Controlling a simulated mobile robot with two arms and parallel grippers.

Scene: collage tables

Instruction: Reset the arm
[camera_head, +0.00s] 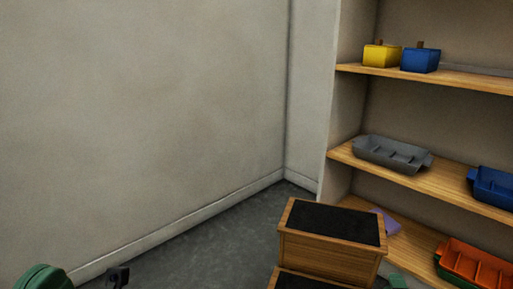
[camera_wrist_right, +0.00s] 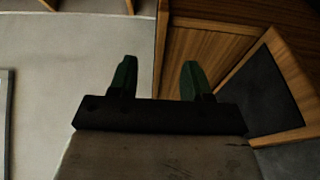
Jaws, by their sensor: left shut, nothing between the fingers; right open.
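My left gripper (camera_head: 117,277) shows as a small dark shape at the bottom left of the head view, beside a green rounded part of my arm. It is shut and empty, low in front of the bare wall. In the right wrist view my right gripper (camera_wrist_right: 157,78) has its two green fingers well apart, with nothing between them. Behind the fingers are a pale surface and the edge of brown wooden furniture. The task names no object.
A wooden step unit with black treads (camera_head: 333,222) stands at the bottom, in front of a wooden shelf (camera_head: 440,80). The shelf holds a yellow box (camera_head: 382,56), a blue box (camera_head: 420,61), a grey tray (camera_head: 392,154), a blue tray (camera_head: 493,187) and an orange tray (camera_head: 475,265). Grey floor (camera_head: 225,240) is clear at left.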

